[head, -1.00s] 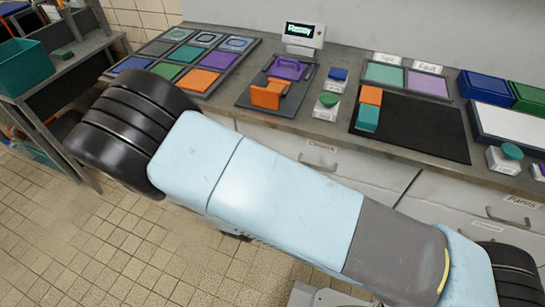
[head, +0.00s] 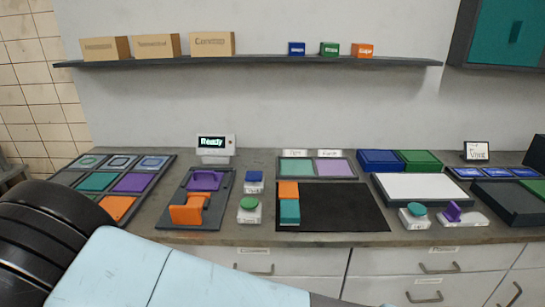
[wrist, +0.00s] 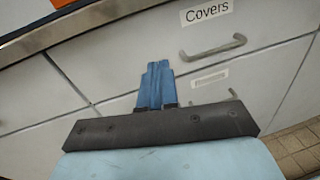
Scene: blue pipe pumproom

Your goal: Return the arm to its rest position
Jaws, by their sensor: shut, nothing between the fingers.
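My gripper (wrist: 157,86) shows in the wrist view as two blue fingers pressed together, with nothing between them. Behind the fingertips are the white drawer fronts under the counter, one with a "Covers" label (wrist: 207,12) and a handle (wrist: 212,47). The fingers look apart from the drawers, though the exact gap is hard to tell. In the head view my light-blue arm link and black joint fill the lower left. The gripper itself is outside the head view.
The grey counter (head: 340,240) carries a device with a "Ready" screen (head: 215,142), an orange block (head: 188,212), a black mat (head: 335,208), a white panel (head: 420,188) and buttons. A shelf (head: 260,61) with boxes runs above. Drawers (head: 400,262) line the front below.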

